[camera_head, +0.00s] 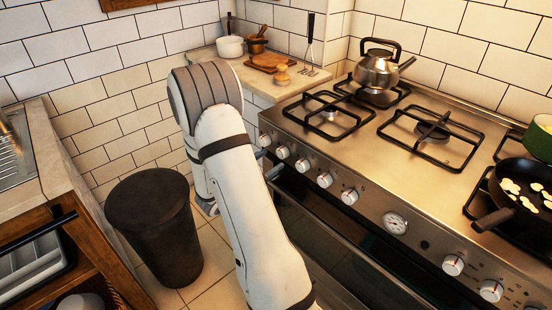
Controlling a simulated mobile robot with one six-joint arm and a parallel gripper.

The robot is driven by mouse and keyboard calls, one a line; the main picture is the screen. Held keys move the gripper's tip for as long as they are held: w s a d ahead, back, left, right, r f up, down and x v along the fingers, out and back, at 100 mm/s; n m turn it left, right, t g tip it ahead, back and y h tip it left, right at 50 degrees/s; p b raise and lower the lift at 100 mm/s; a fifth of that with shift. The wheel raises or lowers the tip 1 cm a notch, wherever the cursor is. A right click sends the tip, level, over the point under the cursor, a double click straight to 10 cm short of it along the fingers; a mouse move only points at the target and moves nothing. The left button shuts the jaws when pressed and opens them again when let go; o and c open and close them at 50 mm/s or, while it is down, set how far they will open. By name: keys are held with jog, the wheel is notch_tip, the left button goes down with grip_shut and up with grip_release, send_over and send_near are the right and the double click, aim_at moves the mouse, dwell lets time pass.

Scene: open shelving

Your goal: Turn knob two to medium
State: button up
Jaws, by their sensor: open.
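A row of several white-and-silver knobs runs along the front panel of the steel stove (385,165). From the left end come a first knob (265,140), a second knob (282,152) and a third knob (302,165). No numbers are readable, and the pointer settings are too small to tell. My white arm reaches up from the bottom middle and bends at the top. My gripper (268,163) is mostly hidden behind the arm; dark fingertips show at its right edge, apart and empty, just below and left of the second knob. Contact with a knob cannot be told.
A kettle (378,70) stands on the back left burner. A black pan (515,195) with pale food sits at right beside a green pot (540,137). A dark bin (155,225) stands left of my arm.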

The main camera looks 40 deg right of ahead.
aim_at(279, 155)
jog(key=shift+w+d, duration=0.2)
jog(key=shift+d, duration=1.5)
jog(key=shift+c, duration=0.3)
jog(key=c, duration=0.9)
jog(key=shift+c, duration=0.2)
